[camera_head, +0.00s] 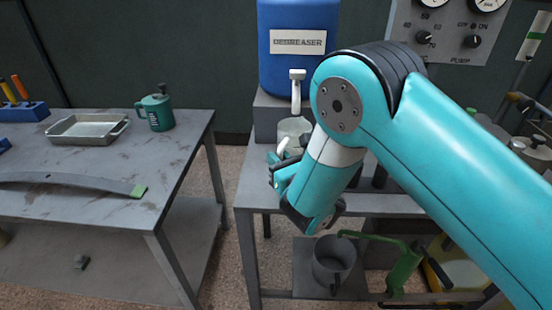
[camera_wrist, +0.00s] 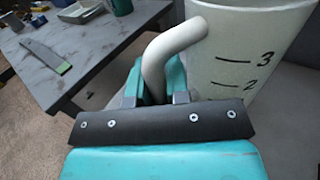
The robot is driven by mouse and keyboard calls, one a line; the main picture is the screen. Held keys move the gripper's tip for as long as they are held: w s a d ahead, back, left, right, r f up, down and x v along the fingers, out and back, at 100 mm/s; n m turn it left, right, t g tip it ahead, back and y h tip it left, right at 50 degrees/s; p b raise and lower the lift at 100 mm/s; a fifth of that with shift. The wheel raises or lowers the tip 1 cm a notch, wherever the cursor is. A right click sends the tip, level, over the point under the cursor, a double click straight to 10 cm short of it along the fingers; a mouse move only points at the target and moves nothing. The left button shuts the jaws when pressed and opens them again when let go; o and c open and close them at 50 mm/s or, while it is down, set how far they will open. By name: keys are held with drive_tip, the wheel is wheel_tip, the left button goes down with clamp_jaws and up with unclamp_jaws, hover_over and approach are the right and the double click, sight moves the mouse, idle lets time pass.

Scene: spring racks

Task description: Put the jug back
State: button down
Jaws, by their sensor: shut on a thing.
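The jug is a pale measuring jug (camera_wrist: 250,50) with black marks 2 and 3 in the wrist view; its curved white handle (camera_wrist: 165,55) runs down between my fingers. In the head view the jug (camera_head: 293,127) shows partly behind my arm, below the white tap (camera_head: 297,88) of the blue degreaser drum (camera_head: 296,45). My gripper (camera_head: 279,162) is shut on the handle, as the wrist view (camera_wrist: 155,95) also shows. The jug's base is hidden, so I cannot tell whether it rests on the bench (camera_head: 256,188).
The left bench (camera_head: 110,165) holds a metal tray (camera_head: 88,128), a green can (camera_head: 157,111) and a leaf spring (camera_head: 75,181). A gap separates the benches. A grey bucket (camera_head: 333,262) and green pump (camera_head: 403,268) stand low under my arm. A gauge panel (camera_head: 450,30) stands behind.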

drive_tip(key=c, duration=1.5)
unclamp_jaws()
drive_tip(key=shift+f, duration=0.15)
drive_tip(key=shift+c, duration=0.2)
drive_tip(key=o, duration=0.4)
drive_tip(key=shift+o, duration=0.2)
drive_tip(key=shift+s, duration=0.1)
drive_tip(key=b, duration=0.3)
drive_tip(key=shift+s+d+f, duration=0.2)
drive_tip(key=shift+s+d, duration=0.05)
drive_tip(key=shift+s, duration=0.1)
drive_tip(key=b+v, duration=0.1)
drive_tip(key=b, duration=0.2)
drive_tip(key=shift+s+d+f, duration=0.1)
drive_tip(key=shift+s+d, duration=0.05)
drive_tip(key=shift+s, duration=0.1)
drive_tip(key=b+v, duration=0.2)
drive_tip(key=b, duration=0.1)
drive_tip(key=b+v, duration=0.3)
drive_tip(key=b, duration=0.1)
drive_tip(key=b+v, duration=0.3)
drive_tip(key=shift+s+d+r+b, duration=0.1)
drive_tip(key=shift+s+r+b, duration=0.05)
drive_tip(key=shift+r+b, duration=0.15)
drive_tip(key=shift+s+d+r, duration=0.2)
drive_tip(key=shift+s+d, duration=0.1)
drive_tip(key=shift+s, duration=0.15)
